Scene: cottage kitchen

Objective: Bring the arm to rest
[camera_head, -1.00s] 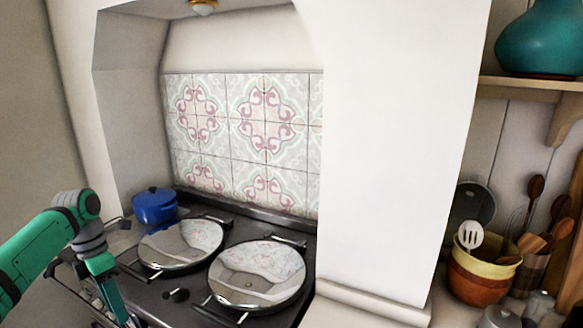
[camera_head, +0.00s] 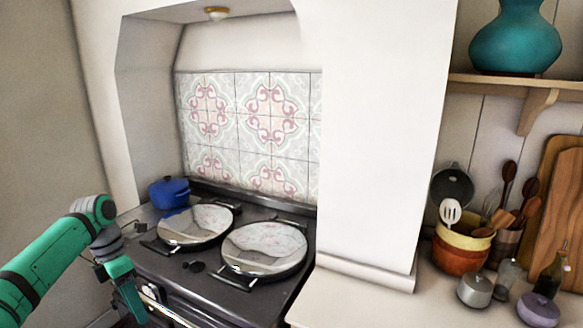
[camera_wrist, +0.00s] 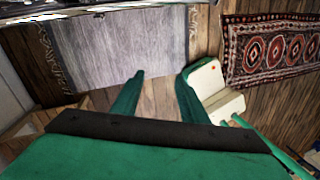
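My green arm (camera_head: 45,270) reaches in from the lower left in the head view and bends downward in front of the range cooker. Its lower end runs down toward the bottom edge, and the fingertips cannot be made out there. In the wrist view, my gripper (camera_wrist: 159,76) has two green fingers standing apart with bare wooden floor between them. It holds nothing and points down over the floor.
The range cooker (camera_head: 232,291) has two round lids (camera_head: 264,248) and a blue pot (camera_head: 169,192). Right of the wall pillar, the worktop (camera_head: 350,300) holds a utensil bowl (camera_head: 462,258) and jars. A grey rug (camera_wrist: 125,45) and a red patterned rug (camera_wrist: 270,50) lie on the floor.

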